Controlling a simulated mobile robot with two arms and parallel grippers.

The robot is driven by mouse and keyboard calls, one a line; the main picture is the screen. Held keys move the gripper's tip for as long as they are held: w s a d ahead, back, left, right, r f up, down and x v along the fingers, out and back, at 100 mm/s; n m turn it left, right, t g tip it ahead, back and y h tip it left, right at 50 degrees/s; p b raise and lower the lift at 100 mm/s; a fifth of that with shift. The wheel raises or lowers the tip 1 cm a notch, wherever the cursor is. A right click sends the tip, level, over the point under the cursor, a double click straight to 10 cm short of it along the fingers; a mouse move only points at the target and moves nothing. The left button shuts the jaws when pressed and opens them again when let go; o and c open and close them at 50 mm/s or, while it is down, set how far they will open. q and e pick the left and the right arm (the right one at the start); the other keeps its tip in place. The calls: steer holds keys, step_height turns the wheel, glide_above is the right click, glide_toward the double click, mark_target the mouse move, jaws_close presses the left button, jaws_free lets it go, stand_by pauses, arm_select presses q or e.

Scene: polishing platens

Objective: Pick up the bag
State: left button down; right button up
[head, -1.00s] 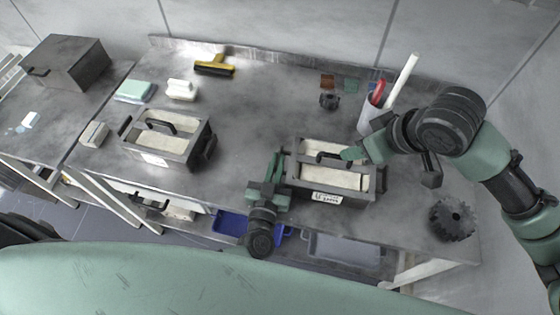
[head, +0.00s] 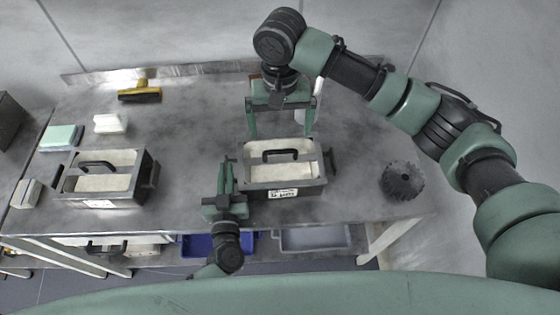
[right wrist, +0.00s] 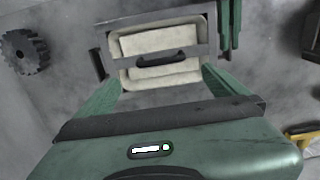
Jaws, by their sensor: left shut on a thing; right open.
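No soft bag is plain to see; the closest is a dark, open-topped carrier (head: 310,182) with a black top handle, pale contents and a white front label, on the bench. It shows in the right wrist view (right wrist: 205,50) ahead of my right fingers. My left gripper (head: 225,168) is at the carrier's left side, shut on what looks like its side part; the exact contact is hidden. My right gripper (head: 281,126) is open and empty, its fingers pointing down behind the carrier's handle. A similar carrier (head: 125,190) stands at the left.
A dark gear (head: 403,180) lies right of the carrier. Blue (head: 200,245) and grey (head: 312,238) bins sit below the bench. Bare bench lies between the two carriers.

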mark_target(280, 150)
step_height(280, 150, down, 10)
steer(key=shift+s+f, duration=0.1)
steer(key=c, duration=1.4)
